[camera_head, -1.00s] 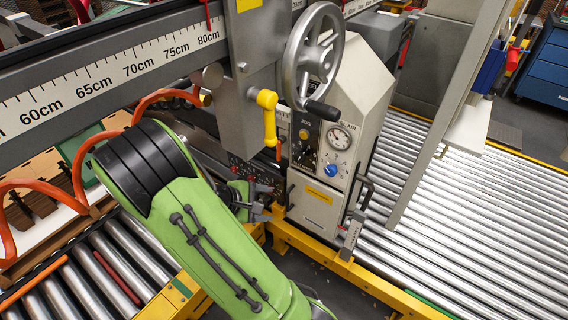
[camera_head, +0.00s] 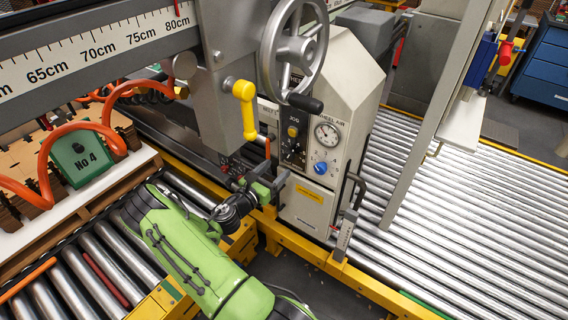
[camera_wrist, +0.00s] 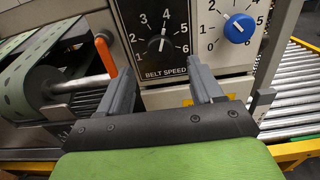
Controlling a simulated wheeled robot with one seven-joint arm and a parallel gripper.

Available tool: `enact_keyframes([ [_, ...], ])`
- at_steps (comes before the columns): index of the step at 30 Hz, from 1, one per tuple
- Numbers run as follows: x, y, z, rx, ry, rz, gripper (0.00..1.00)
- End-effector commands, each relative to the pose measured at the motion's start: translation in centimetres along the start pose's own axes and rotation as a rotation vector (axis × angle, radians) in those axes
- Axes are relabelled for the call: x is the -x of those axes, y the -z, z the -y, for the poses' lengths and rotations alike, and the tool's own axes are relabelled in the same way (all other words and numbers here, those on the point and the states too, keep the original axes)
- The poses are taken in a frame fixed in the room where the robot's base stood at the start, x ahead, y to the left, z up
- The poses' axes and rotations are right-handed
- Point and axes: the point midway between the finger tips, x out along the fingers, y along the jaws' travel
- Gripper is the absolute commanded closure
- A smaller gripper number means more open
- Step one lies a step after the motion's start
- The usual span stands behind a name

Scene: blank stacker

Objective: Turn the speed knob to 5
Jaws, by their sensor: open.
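The black speed knob (camera_wrist: 155,43) sits on a dark panel above the words BELT SPEED, with numbers around it; its exact setting is hard to read. The same knob is small in the head view (camera_head: 297,150). A blue knob (camera_wrist: 239,28) with its own number scale is to its right, and it also shows in the head view (camera_head: 320,168). My gripper (camera_wrist: 163,78) is open and empty, its two fingers apart below and in front of the black knob, not around it. In the head view my gripper (camera_head: 273,187) is at the lower left of the control box.
An orange-handled lever (camera_wrist: 106,54) stands left of the panel. A large handwheel (camera_head: 294,46) and yellow handle (camera_head: 245,105) overhang the control box (camera_head: 350,85). A black side handle (camera_head: 355,188) sticks out at its right. Yellow rails and rollers (camera_head: 450,200) lie around it.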

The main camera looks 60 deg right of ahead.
Motion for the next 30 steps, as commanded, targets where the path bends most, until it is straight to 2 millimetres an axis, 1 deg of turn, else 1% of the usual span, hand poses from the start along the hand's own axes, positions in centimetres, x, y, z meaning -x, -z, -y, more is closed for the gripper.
enact_keyframes([
  [1,-1.3,0.1,0.1,-0.005,0.005,0.003,0.34],
  [3,-2.9,0.1,0.1,-0.005,0.004,0.002,0.34],
  [7,-4.8,0.1,0.1,-0.003,0.002,0.001,0.34],
  [11,-5.7,0.0,0.0,-0.001,0.001,0.001,0.34],
  [17,-5.7,-0.1,0.0,-0.001,0.000,0.000,0.34],
  [20,-5.7,0.0,0.0,-0.001,0.001,0.000,0.47],
  [28,-5.7,0.0,0.0,-0.001,0.001,0.000,0.88],
  [29,-5.7,0.0,0.0,-0.001,0.001,0.000,0.90],
  [30,-5.7,0.0,0.0,-0.002,0.001,0.000,0.90],
])
